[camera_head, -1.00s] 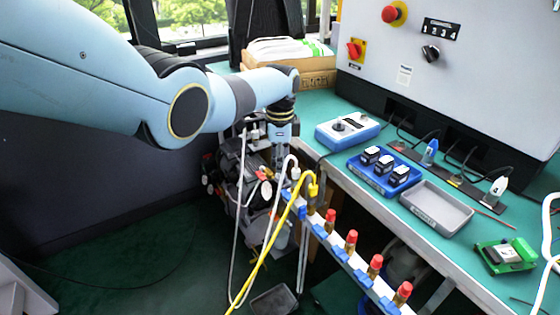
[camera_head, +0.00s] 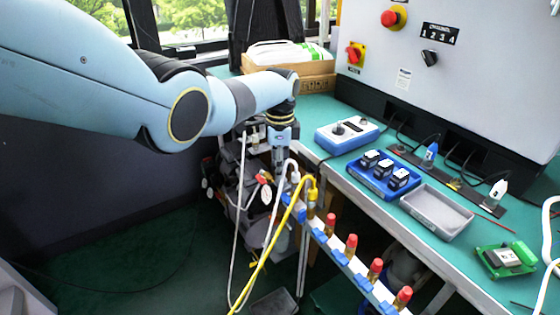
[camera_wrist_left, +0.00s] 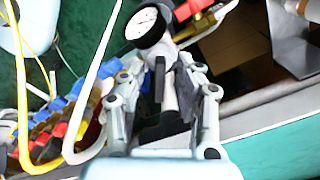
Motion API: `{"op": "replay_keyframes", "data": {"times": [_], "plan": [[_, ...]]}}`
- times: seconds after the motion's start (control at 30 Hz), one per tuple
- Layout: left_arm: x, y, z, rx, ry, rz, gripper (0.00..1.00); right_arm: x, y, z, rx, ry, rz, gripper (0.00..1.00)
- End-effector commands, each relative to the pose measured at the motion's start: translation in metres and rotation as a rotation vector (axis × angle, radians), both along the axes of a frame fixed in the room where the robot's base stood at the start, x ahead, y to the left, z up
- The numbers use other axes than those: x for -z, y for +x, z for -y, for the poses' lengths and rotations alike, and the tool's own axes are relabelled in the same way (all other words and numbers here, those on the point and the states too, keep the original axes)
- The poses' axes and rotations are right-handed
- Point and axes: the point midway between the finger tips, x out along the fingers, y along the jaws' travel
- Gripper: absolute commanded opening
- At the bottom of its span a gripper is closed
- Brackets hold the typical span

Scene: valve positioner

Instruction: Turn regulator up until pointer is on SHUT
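A round gauge (camera_wrist_left: 146,25) with a white face and black rim shows at the top of the left wrist view. It also shows in the head view (camera_head: 266,194). Its pointer and lettering are too small to read. My left gripper (camera_wrist_left: 173,70) points down just beside the gauge. A pale grey, knob-like part (camera_wrist_left: 170,92), perhaps the regulator, lies between its fingers; I cannot tell whether they press on it. In the head view my left gripper (camera_head: 280,150) is over the machinery at the bench's left end, its fingertips hidden. My right gripper is not in view.
White and yellow hoses (camera_head: 262,262) hang close to the left gripper. A rail with several red-capped fittings (camera_head: 351,245) runs along the bench front. On the green bench are a blue tray (camera_head: 357,181), a grey tray (camera_head: 437,211) and a blue-grey switch box (camera_head: 347,134).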

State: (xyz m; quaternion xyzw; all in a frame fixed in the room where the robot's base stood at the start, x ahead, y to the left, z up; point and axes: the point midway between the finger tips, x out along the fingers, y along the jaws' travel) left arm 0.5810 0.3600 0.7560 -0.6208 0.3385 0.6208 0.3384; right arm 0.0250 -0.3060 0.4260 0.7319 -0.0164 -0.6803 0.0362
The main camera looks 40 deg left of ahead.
Motion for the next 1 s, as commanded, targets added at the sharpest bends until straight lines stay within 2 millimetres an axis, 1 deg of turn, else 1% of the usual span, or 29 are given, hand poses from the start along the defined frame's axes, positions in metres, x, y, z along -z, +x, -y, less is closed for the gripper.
{"op": "replay_keyframes", "data": {"times": [0.13, 0.27, 0.4, 0.5, 0.63, 0.8, 1.0], "plan": [[-0.010, 0.001, -0.001, 0.000, 0.001, 0.003, 0.33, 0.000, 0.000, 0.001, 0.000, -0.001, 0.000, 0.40], [-0.029, 0.001, 0.000, 0.001, 0.001, 0.004, 0.33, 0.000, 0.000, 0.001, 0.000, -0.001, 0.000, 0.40], [-0.063, 0.001, -0.001, 0.001, 0.002, 0.006, 0.33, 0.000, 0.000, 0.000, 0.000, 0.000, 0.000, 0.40], [-0.085, 0.001, -0.001, 0.000, 0.001, 0.005, 0.33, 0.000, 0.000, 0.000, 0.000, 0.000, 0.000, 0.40], [-0.106, 0.001, 0.000, 0.000, 0.000, 0.004, 0.33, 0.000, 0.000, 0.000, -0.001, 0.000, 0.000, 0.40], [-0.118, 0.001, 0.000, 0.000, 0.000, 0.001, 0.33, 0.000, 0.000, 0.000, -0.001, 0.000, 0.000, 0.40], [-0.120, 0.000, 0.000, 0.000, 0.000, 0.000, 0.33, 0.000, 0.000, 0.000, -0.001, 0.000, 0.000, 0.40]]}}
